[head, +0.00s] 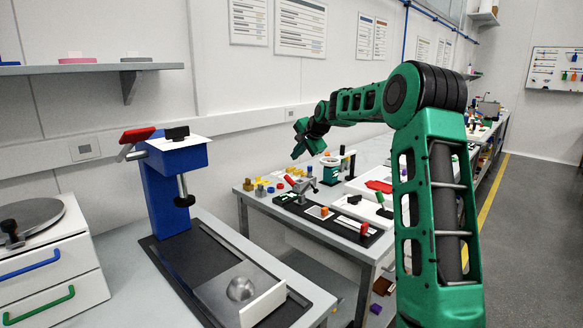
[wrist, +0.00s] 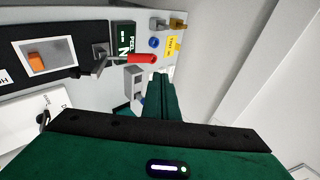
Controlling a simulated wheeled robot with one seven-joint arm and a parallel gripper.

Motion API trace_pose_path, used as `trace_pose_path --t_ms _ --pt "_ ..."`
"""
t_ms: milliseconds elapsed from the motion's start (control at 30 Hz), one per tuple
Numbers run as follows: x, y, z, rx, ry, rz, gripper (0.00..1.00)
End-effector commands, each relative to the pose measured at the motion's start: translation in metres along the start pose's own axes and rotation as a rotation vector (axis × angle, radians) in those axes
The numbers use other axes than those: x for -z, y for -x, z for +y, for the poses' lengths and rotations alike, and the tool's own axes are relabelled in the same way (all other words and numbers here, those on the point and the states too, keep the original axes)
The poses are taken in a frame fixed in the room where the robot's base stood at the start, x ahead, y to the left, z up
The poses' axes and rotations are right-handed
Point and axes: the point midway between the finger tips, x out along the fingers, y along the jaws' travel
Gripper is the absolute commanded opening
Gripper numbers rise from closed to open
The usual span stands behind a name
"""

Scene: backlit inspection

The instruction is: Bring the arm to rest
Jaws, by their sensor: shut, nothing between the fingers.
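My green arm rises at the right in the head view and reaches left across the workbench (head: 362,250). My gripper (head: 297,150) hangs in the air above the back left part of that bench, pointing down and left. In the wrist view my gripper (wrist: 160,88) shows two green fingers pressed together with nothing between them. The fingers hide part of the bench there.
A black mat (head: 330,226) with small parts and a red-handled clamp lies on the bench under my gripper. White trays (head: 372,207) stand right of it. A blue press (head: 172,190) stands left on a nearer bench. The floor aisle (head: 535,200) at right looks clear.

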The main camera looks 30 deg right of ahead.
Motion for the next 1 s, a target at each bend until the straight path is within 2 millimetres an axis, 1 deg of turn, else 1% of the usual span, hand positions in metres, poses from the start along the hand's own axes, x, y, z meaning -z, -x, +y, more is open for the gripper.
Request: trace_pose_path --t_ms 33,100,200,300,467,567,667,767,800,967,1000 --pt "0.000 0.009 -0.002 0.000 0.001 0.001 0.00" --pt "0.001 0.017 -0.005 0.001 0.001 0.001 0.00" --pt "0.000 0.025 -0.007 -0.001 -0.001 0.001 0.00" --pt "0.000 0.029 -0.008 -0.001 -0.001 0.000 0.00" --pt "-0.001 0.031 -0.009 -0.002 0.001 -0.001 0.00" --pt "-0.006 0.035 -0.004 -0.019 0.023 0.001 0.00" --pt "-0.021 0.048 0.015 -0.072 0.083 0.005 0.00" --pt "-0.039 0.072 0.046 -0.157 0.176 0.010 0.00" --pt "-0.047 0.084 0.062 -0.195 0.216 0.009 0.00" --pt "-0.075 0.136 0.130 -0.342 0.359 -0.009 0.00" --pt "-0.081 0.149 0.148 -0.376 0.390 -0.018 0.00"
